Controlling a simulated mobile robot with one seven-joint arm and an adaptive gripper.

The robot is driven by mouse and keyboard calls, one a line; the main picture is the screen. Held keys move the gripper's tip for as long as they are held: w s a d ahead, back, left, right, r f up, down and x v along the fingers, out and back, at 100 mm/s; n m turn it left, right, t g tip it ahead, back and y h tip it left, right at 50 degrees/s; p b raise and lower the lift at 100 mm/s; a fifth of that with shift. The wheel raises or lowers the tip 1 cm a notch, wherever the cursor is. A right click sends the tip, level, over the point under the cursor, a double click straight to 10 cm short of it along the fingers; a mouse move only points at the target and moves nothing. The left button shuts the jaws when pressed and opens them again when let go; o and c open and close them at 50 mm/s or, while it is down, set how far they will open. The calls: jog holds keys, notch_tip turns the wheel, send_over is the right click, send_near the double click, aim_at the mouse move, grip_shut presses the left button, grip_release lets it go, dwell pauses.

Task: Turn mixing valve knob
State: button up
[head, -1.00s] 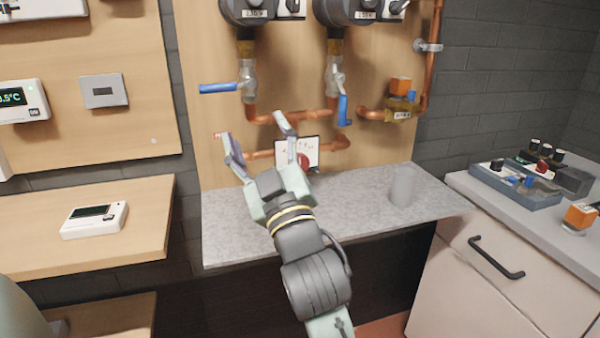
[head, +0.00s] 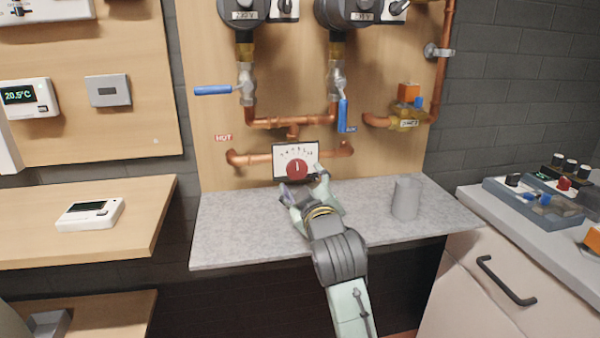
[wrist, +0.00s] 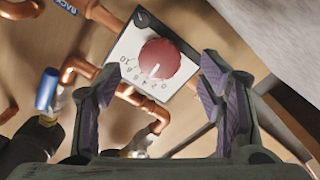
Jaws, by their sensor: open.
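The mixing valve knob (head: 297,169) is a round red dial with a white pointer line, set on a white scale plate (head: 296,151) with a dark edge. The plate sits on the copper pipework low on the wooden wall panel. In the wrist view the red knob (wrist: 158,60) lies ahead, between the finger directions, with scale numbers beside it. My gripper (head: 302,186) is open just below and in front of the knob. In the wrist view its two purple-padded fingers (wrist: 155,95) are spread wide and empty, apart from the knob.
Copper pipes (head: 258,159) run on both sides of the plate. Blue lever handles (head: 213,90) and (head: 342,114) hang above. A grey cup (head: 405,198) stands on the stone shelf (head: 230,235), right of my arm. A counter with a drawer handle (head: 506,281) is further right.

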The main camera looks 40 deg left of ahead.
aim_at(299, 172)
jog(key=shift+x, duration=2)
jog(key=shift+c, duration=0.4)
